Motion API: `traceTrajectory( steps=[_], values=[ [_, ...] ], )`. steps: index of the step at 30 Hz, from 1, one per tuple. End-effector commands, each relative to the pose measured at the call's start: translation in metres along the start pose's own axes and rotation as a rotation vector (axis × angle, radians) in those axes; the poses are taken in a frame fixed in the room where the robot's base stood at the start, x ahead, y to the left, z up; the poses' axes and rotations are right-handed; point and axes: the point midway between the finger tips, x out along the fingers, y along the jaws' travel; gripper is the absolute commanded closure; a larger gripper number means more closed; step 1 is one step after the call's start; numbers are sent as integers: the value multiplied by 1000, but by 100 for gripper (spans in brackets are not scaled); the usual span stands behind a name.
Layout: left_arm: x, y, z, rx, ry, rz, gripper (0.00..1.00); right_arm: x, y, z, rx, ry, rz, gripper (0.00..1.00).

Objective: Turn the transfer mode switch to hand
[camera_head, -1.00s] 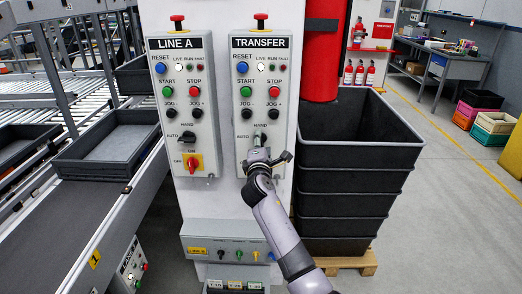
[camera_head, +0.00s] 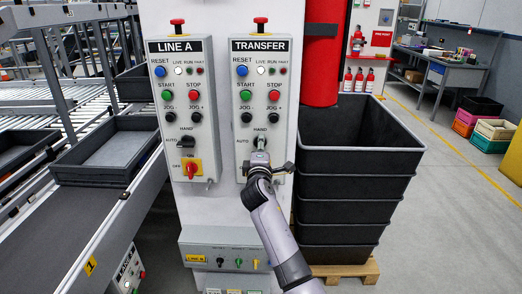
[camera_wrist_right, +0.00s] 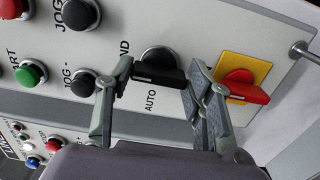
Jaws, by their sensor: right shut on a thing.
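The TRANSFER panel (camera_head: 278,110) is on the right of the white column. Its black mode switch (camera_wrist_right: 158,68) has HAND marked above it and AUTO to its left on the panel. My right gripper (camera_head: 260,148) is at this switch, its fingers (camera_wrist_right: 160,78) on either side of the black handle and shut on it. In the wrist view the handle lies roughly along the panel's up-down line, its white-marked end on the HAND side, slightly tilted. In the head view my gripper partly covers the switch and hides the red rotary switch (camera_wrist_right: 240,86) below it. My left gripper is not in view.
The LINE A panel (camera_head: 206,120) stands close on the left with a similar switch (camera_head: 186,141). A lower box (camera_head: 226,256) with small knobs sits beneath. Stacked black crates (camera_head: 350,205) stand right of the column. A conveyor with a grey tray (camera_head: 105,160) is at left.

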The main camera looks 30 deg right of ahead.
Motion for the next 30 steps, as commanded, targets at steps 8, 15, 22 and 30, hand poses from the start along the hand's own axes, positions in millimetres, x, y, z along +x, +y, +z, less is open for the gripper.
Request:
traceTrajectory(
  steps=[8,15,22,30],
  values=[
    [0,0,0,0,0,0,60,0,-2,0,2,0,-3,39],
    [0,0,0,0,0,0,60,0,-1,0,1,0,-1,32],
    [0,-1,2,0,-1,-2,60,-2,-1,0,0,0,-1,32],
    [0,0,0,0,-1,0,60,-43,-2,-1,2,3,-2,32]
  ],
)
